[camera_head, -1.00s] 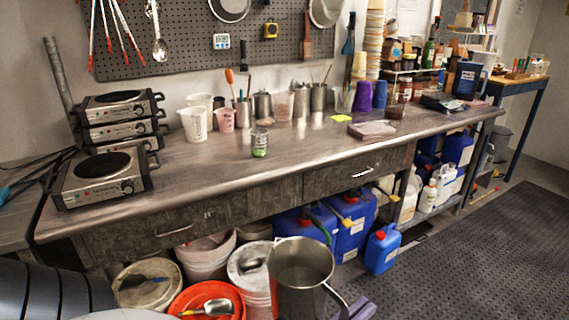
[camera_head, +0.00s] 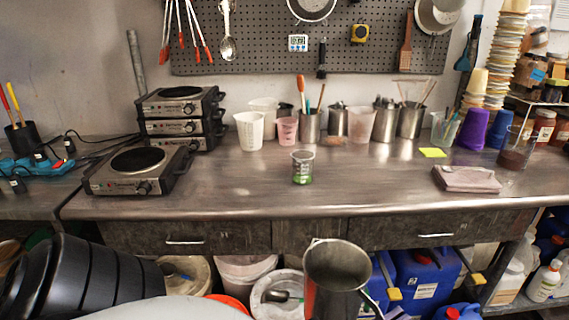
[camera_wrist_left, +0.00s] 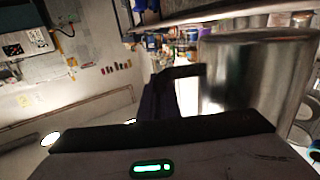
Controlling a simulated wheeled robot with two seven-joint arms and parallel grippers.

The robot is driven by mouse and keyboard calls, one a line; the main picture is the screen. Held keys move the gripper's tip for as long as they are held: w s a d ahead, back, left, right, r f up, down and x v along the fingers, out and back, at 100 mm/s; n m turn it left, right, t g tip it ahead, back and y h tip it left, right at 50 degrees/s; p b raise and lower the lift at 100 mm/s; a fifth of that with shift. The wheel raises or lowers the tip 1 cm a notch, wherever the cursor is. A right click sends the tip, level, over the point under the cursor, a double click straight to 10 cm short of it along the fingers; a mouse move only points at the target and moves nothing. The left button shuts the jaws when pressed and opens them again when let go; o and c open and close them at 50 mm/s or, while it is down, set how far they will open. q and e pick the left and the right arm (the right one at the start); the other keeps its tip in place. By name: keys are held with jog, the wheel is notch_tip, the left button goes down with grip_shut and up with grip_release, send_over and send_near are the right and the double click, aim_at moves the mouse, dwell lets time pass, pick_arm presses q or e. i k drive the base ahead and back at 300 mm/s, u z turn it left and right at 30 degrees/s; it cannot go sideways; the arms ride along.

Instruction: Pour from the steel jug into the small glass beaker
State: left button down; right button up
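The small glass beaker (camera_head: 302,164) stands upright on the steel bench, with white markings and something green at its bottom. The steel jug (camera_head: 338,268) is upright in front of the bench edge, low in the head view, its mouth facing up; I cannot make out its contents. It fills the right of the left wrist view (camera_wrist_left: 256,88). There, my left gripper (camera_wrist_left: 182,88) shows dark fingers against the jug's handle side and appears shut on it; the exact contact is partly hidden. The jug is apart from the beaker, nearer to me and lower. My right gripper is not in view.
Hot plates (camera_head: 137,168) stand on the left of the bench (camera_head: 230,190). Plastic cups (camera_head: 249,131) and steel pots (camera_head: 411,121) line the back. Bench around the beaker is clear.

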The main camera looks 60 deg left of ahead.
aim_at(303, 160)
jog(key=u, duration=0.55)
jog(key=i, duration=0.6)
jog(key=u, duration=1.15)
jog(key=i, duration=0.45)
jog(key=u, duration=0.35)
